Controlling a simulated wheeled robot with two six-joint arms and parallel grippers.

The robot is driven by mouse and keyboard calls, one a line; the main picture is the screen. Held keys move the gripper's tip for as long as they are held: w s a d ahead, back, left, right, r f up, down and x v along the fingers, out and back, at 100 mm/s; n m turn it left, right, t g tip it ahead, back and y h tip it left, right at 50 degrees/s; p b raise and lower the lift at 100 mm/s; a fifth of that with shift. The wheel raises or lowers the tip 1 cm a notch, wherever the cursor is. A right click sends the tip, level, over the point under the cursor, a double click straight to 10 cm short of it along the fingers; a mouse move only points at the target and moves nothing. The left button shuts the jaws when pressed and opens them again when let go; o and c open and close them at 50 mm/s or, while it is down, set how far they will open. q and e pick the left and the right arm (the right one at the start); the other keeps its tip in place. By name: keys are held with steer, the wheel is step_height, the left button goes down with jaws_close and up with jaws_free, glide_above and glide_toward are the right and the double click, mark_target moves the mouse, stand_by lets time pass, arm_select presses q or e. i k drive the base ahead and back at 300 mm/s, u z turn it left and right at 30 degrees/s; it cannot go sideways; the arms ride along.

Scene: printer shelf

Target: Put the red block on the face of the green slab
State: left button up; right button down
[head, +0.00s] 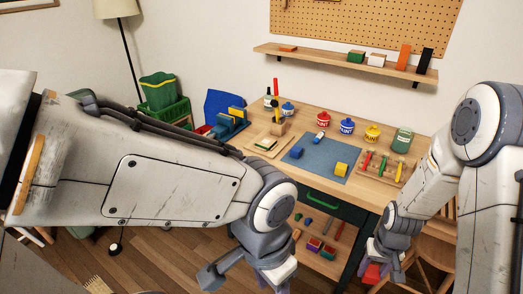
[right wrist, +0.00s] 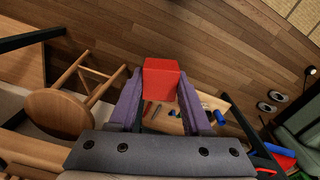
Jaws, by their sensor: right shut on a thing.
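The red block (head: 372,273) is low at the right in the head view, and it also shows in the right wrist view (right wrist: 161,80). My right gripper (right wrist: 160,95) is shut on it, with one purple finger on each side. The block is held in the air, beside and below the workbench's right front. A small block with a green face (head: 356,56) stands on the wall shelf; I cannot tell for sure that it is the green slab. My left gripper (head: 250,277) is at the bottom of the head view, empty as far as I see, its fingers mostly cut off.
The workbench (head: 310,107) holds a blue mat (head: 297,153), several lidded pots and a tool rack (head: 385,165). A wooden stool (right wrist: 60,112) stands near my right gripper. My left arm covers much of the left side.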

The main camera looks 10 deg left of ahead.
mark_target(267, 142)
steer(key=u, duration=1.65)
steer(key=i, duration=0.95)
steer(key=z, duration=1.65)
